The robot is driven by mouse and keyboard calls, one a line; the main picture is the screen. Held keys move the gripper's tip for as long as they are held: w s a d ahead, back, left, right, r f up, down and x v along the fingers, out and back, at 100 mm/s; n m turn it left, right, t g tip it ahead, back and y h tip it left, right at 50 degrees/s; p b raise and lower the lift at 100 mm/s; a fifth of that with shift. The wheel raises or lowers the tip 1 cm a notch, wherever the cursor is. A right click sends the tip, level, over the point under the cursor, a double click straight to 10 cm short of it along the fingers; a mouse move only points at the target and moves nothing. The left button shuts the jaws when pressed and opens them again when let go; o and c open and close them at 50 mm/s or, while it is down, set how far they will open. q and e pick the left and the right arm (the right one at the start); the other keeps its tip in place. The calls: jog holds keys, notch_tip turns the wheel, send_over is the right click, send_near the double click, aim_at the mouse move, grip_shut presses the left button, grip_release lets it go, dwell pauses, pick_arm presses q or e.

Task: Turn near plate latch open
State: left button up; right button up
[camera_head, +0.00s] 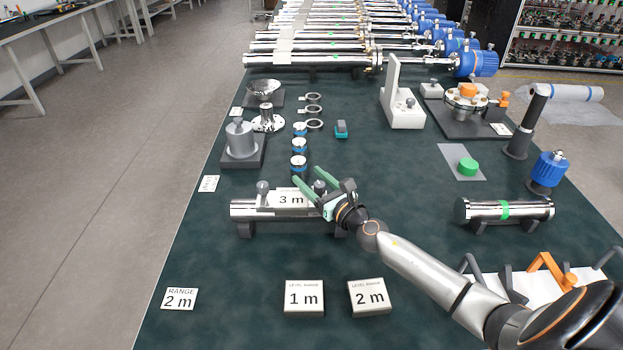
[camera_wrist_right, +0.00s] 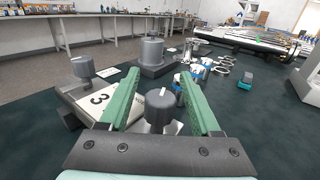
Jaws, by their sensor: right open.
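A steel tube on a dark cradle (camera_head: 240,210) lies at the near left of the green bench. On it sits a white plate marked 3 m (camera_head: 291,198), also in the wrist view (camera_wrist_right: 98,99). The plate has two grey knob latches. One latch (camera_head: 263,187) is at its left end and shows upper left in the wrist view (camera_wrist_right: 83,67). The other latch (camera_head: 319,186), at the right end, shows between my fingers in the wrist view (camera_wrist_right: 161,110). My right gripper (camera_head: 306,174) is open, its green fingers (camera_wrist_right: 158,72) either side of this latch; contact cannot be told. My left gripper is not in view.
Level plates 1 m (camera_head: 304,297) and 2 m (camera_head: 368,297) lie at the front. A grey cylinder on a base (camera_head: 240,142) and blue-banded rings (camera_head: 298,162) stand behind the tube. Another tube (camera_head: 505,210) rests on the right.

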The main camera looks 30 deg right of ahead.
jog(key=shift+c, duration=0.2)
jog(key=c, duration=0.5)
grip_shut()
